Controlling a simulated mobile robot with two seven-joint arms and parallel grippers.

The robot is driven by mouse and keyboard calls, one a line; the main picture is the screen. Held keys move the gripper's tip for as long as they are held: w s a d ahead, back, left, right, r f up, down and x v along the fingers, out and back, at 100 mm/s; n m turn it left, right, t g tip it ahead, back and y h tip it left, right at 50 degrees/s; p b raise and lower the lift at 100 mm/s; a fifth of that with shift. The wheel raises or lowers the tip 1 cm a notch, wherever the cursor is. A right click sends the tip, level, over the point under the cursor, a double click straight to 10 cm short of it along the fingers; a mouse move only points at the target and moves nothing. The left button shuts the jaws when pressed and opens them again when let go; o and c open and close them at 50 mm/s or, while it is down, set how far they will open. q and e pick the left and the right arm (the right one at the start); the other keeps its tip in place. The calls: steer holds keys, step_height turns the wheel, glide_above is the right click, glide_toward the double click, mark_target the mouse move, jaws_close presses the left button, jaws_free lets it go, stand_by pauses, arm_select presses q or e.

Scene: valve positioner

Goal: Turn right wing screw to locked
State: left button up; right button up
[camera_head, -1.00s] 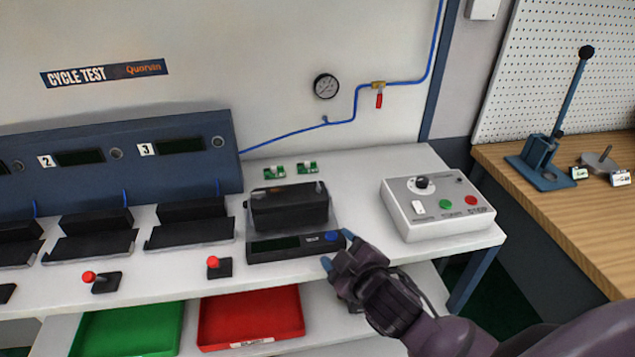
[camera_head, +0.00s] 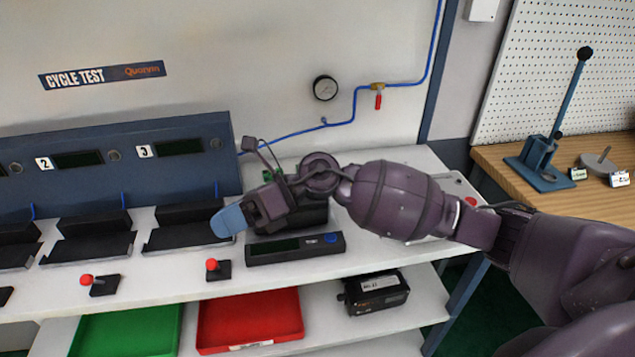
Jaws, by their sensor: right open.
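My right gripper (camera_head: 234,219) reaches in from the right, with its blue fingertip pointing left and down. It is open and nothing shows between its fingers. The gripper and wrist hide most of the unit's top and left side. I cannot make out a wing screw in this view. My left gripper is not in view.
Black cradles (camera_head: 190,233) and red-knobbed levers (camera_head: 217,268) line the bench to the left. A grey control box (camera_head: 455,186) is partly behind my arm. Below are a green tray (camera_head: 125,330), a red tray (camera_head: 250,318) and a labelled black box (camera_head: 376,292).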

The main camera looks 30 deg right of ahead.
steer(key=w+d+r+n+h, duration=0.25)
steer(key=w+d+h, duration=0.25)
steer(key=d+h, duration=0.4)
steer(key=w+d+r+n+h, duration=0.2)
steer(key=w+d+n+h, duration=0.3)
steer(key=d, duration=0.7)
steer(key=f, duration=0.3)
steer(key=f+m+h, duration=0.1)
steer(key=f, duration=0.3)
steer(key=s+f+m, duration=0.1)
steer(key=f, duration=0.3)
steer(key=shift+a+m+g+b, duration=0.15)
steer(key=shift+m+g+b, duration=0.1)
steer(key=shift+g+b, duration=0.15)
steer(key=c, duration=0.9)
steer(key=shift+c, duration=0.2)
